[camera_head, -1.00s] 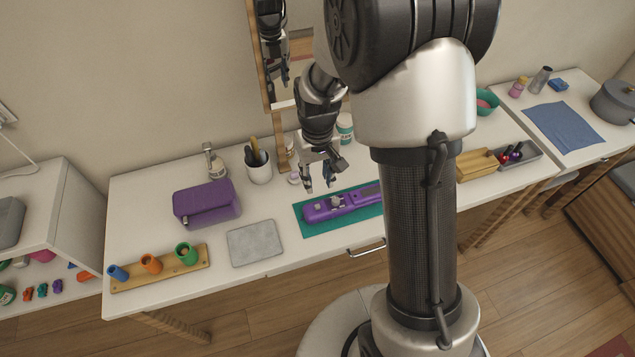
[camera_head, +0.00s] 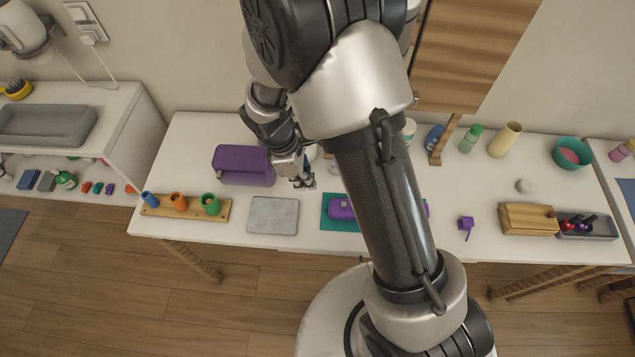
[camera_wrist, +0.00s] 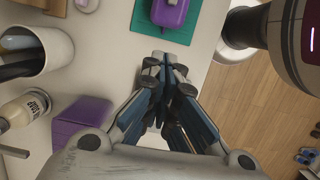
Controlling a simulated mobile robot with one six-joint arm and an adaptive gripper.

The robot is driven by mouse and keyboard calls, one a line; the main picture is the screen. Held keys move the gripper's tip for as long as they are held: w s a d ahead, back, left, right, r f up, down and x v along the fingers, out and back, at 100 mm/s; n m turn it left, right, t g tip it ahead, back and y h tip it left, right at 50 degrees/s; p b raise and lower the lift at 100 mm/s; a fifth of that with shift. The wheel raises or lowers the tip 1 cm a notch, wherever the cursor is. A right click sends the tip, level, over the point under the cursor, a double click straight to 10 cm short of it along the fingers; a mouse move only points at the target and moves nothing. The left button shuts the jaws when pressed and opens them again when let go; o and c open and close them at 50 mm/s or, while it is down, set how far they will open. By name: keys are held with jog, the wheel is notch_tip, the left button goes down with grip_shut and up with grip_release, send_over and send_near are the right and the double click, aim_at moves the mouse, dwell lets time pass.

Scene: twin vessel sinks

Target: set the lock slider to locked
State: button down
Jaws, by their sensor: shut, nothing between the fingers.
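The purple device (camera_head: 341,208) lies on a teal mat (camera_head: 327,222). My arm covers most of its middle and right in the head view, so its slider and setting cannot be read there. In the wrist view one end of the purple device (camera_wrist: 170,12) and the teal mat (camera_wrist: 182,37) show at the top edge; no slider can be made out. My gripper (camera_head: 306,183) is above the table, up and left of the device and apart from it. In the wrist view my gripper (camera_wrist: 163,65) has its fingers together, with nothing between them.
A purple box (camera_head: 243,166) stands left of my gripper. A grey slab (camera_head: 273,215) lies left of the mat, beside a wooden rack with coloured cups (camera_head: 190,211). A soap bottle (camera_wrist: 22,110) and a white cup (camera_wrist: 45,45) stand nearby. A small purple item (camera_head: 466,223) lies to the right.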

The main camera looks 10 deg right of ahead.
jog(key=b+x, duration=0.3)
jog(key=x, duration=0.6)
jog(key=shift+s+a, duration=0.1)
jog(key=d, duration=0.1)
jog(key=s+d+b, duration=0.1)
jog(key=d, duration=0.1)
jog(key=shift+f, duration=0.15)
jog(key=shift+s+d, duration=0.1)
jog(key=shift+d, duration=0.35)
